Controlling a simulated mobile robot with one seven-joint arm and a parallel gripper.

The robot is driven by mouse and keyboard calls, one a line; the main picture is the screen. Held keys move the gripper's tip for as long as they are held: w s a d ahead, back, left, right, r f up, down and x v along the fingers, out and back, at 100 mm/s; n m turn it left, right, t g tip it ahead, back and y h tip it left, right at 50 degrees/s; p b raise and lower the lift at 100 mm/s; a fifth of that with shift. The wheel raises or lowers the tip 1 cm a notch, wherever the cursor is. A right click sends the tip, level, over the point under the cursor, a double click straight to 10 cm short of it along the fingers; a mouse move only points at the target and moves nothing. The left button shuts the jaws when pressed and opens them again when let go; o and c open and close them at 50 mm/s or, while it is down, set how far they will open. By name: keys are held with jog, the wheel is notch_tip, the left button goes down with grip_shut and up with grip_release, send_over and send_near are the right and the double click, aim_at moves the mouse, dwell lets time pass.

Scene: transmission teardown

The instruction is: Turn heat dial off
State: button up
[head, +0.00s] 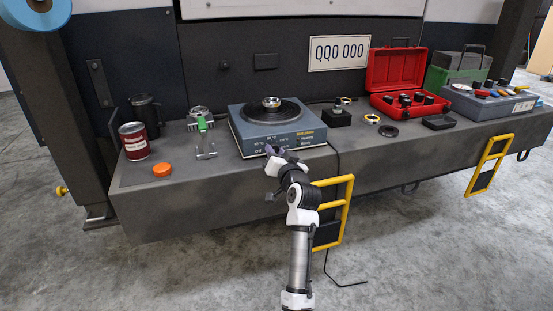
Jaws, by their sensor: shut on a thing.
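The hot plate (238,135) is a blue-grey box with a dark round top, standing on the grey bench. Its front face carries printed labels, with "Off" and temperature marks near the middle. A metal ring part (271,102) sits on the round top. My gripper (271,150) is at the front face, by the temperature marks, where the heat dial would be. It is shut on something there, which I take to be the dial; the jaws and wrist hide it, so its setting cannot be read.
Left of the hot plate are a green-and-metal puller (203,126), an orange cap (162,170), a red can (134,141) and a black mug (147,117). To the right are a black block (337,118), an open red case (396,70) and yellow steps (347,205).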

jog(key=n+b, duration=0.2)
jog(key=n, duration=0.3)
jog(key=shift+f, duration=0.1)
jog(key=shift+b, duration=0.3)
dwell(0.4)
jog(key=o, duration=1)
jog(key=shift+c, duration=0.2)
jog(key=shift+s, duration=0.15)
